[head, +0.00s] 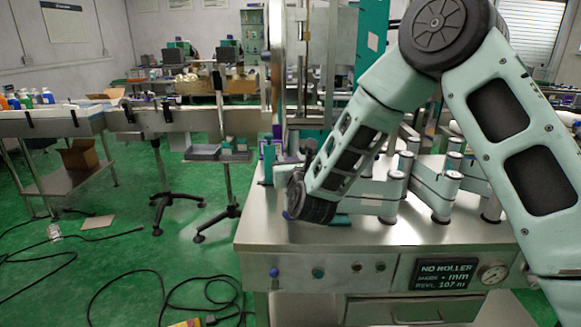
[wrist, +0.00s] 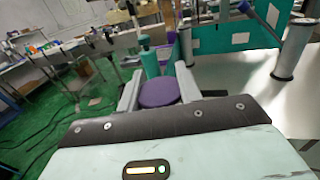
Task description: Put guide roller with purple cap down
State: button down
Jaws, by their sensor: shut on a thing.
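The guide roller's round purple cap (wrist: 160,93) is seen from above in the wrist view, between the two grey fingers of my gripper (wrist: 160,76). The gripper is shut on the roller. The roller's body below the cap is hidden. In the head view my dark wrist hangs over the left part of the steel machine top (head: 385,232) and hides the fingers and the roller. I cannot tell whether the roller touches the surface below it.
Several metal rollers (head: 442,195) stand right of my wrist on the machine top. A teal post (wrist: 150,65) and a purple part (wrist: 190,48) stand close beyond the cap. The front strip of the top is clear.

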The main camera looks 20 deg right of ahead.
jog(key=shift+f, duration=0.85)
jog(key=c, duration=0.9)
grip_release()
jog(key=shift+c, duration=0.2)
